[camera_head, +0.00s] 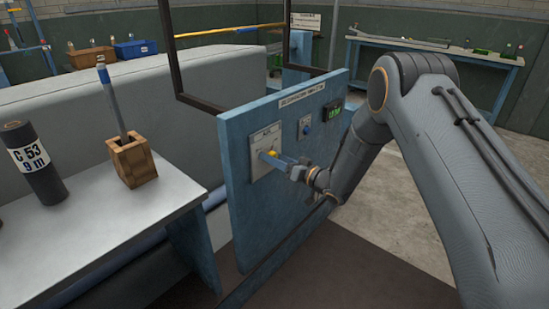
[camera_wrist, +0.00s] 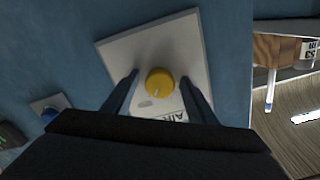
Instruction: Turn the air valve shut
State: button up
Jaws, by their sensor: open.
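The air valve is a round yellow knob (camera_wrist: 160,82) on a pale plate (camera_wrist: 185,48) marked AIR, fixed to a blue upright panel (camera_head: 243,205). In the head view the yellow knob (camera_head: 272,154) shows just beyond my fingertips. My gripper (camera_wrist: 158,88) is open, with one dark finger on each side of the knob in the wrist view. A gap shows between each finger and the knob. In the head view my gripper (camera_head: 285,163) reaches the plate from the right. I cannot tell how deep the fingertips sit around the knob.
A blue knob (camera_head: 306,128) and a green-lit display (camera_head: 333,111) are on the same panel. A white bench (camera_head: 110,235) at left holds a wooden block (camera_head: 133,165) with a tool upright in it and a dark roll (camera_head: 33,165). A dark frame (camera_head: 172,60) rises behind the panel.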

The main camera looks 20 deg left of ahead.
jog(key=c, duration=1.1)
jog(key=shift+o, duration=0.2)
jog(key=shift+n, duration=0.3)
jog(key=n+b, duration=0.2)
jog(key=n, duration=0.1)
jog(key=shift+n, duration=0.3)
jog(key=n+b, duration=0.1)
jog(key=n, duration=0.3)
jog(key=shift+n+b, duration=0.3)
jog(key=shift+b, duration=0.05)
jog(key=n+b, duration=0.2)
jog(key=n, duration=0.3)
jog(key=shift+n+b, duration=0.9)
jog(key=shift+n, duration=1.1)
jog(key=shift+r, duration=0.1)
